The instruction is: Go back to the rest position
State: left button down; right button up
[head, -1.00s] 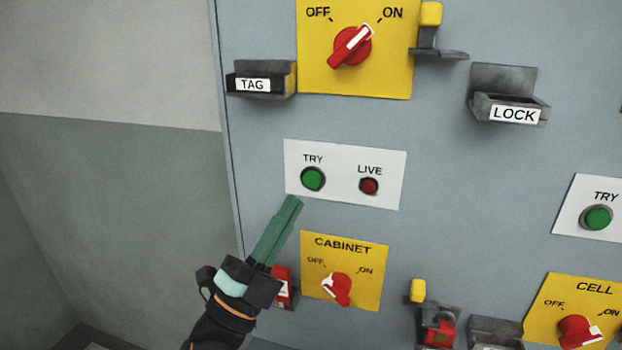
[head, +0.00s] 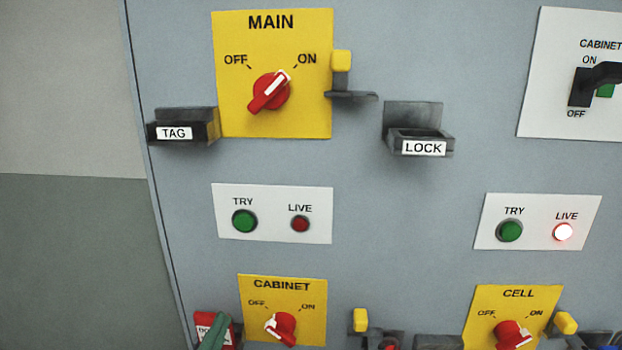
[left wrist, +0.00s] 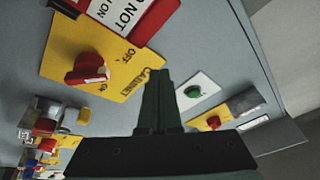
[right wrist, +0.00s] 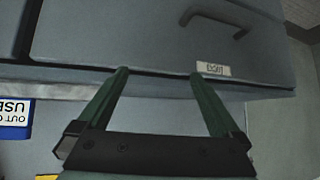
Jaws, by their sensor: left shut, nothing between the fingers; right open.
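My left gripper (head: 214,332) shows at the bottom left of the head view, with only its green fingers in frame. It is shut and empty, in front of a red tag (head: 200,322) beside the yellow CABINET switch plate (head: 310,325). In the left wrist view the closed fingers (left wrist: 160,90) stand in front of the panel, near the red DO NOT tag (left wrist: 130,12). My right gripper (right wrist: 158,75) shows only in the right wrist view. It is open with nothing between its fingers, in front of a grey drawer front (right wrist: 130,40).
The grey panel carries the MAIN switch (head: 269,92) pointing to ON, a TAG holder (head: 190,130), a LOCK holder (head: 418,120) and a lit LIVE lamp (head: 563,232). The drawer has a handle (right wrist: 215,18). A blue sign (right wrist: 14,118) is at the left there.

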pick_arm(q)
jog(key=s+f+n+g+y, duration=0.1)
jog(key=s+f+n+g, duration=0.25)
jog(key=f, duration=0.65)
jog(key=s+f+n+g+y, duration=0.1)
jog(key=s+f+n+g, duration=0.2)
jog(key=f, duration=0.6)
jog(key=s+f+n+g+p, duration=0.1)
jog(key=s+f+g, duration=0.4)
jog(key=s+f, duration=0.7)
jog(key=shift+d+n, duration=0.2)
jog(key=shift+n, duration=0.55)
